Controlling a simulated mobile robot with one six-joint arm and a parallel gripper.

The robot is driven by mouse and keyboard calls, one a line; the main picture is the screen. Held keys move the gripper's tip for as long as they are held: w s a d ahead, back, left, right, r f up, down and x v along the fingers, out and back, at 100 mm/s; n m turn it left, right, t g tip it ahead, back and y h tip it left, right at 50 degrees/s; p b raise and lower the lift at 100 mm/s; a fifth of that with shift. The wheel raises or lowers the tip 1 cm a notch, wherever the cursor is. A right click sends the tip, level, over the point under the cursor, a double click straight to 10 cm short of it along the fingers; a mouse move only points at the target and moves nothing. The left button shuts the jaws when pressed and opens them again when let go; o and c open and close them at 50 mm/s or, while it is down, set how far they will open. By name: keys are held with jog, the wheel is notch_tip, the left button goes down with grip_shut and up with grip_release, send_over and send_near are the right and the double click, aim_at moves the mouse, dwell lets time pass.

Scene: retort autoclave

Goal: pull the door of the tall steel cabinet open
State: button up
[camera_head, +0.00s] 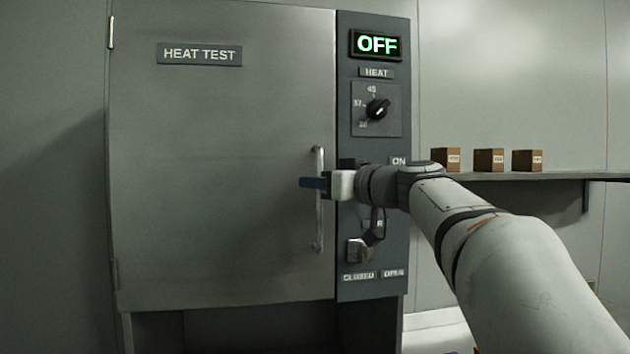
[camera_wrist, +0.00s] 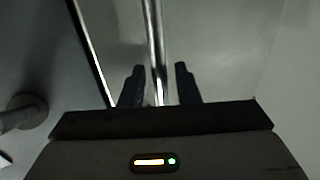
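The tall steel cabinet's grey door (camera_head: 220,150) carries a "HEAT TEST" plate and looks shut in the head view, with hinges on its left edge. A vertical bar handle (camera_head: 319,225) stands near its right edge. My gripper (camera_head: 312,183) is at the handle's mid-height. In the wrist view, the handle bar (camera_wrist: 155,45) runs between the two dark fingertips of my gripper (camera_wrist: 159,85). The fingers are open, with a gap seen on both sides of the bar. The door's edge (camera_wrist: 92,55) shows as a bright line left of the bar.
The control panel (camera_head: 375,215) right of the door has an "OFF" display (camera_head: 376,44), a heat knob (camera_head: 377,109) and a lever (camera_head: 358,250) above the "CLOSED" label. My arm partly covers the panel. A wall shelf (camera_head: 560,176) on the right holds three small boxes (camera_head: 489,160).

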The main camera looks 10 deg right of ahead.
grip_shut()
dwell(0.3)
jog(key=shift+a, duration=0.1)
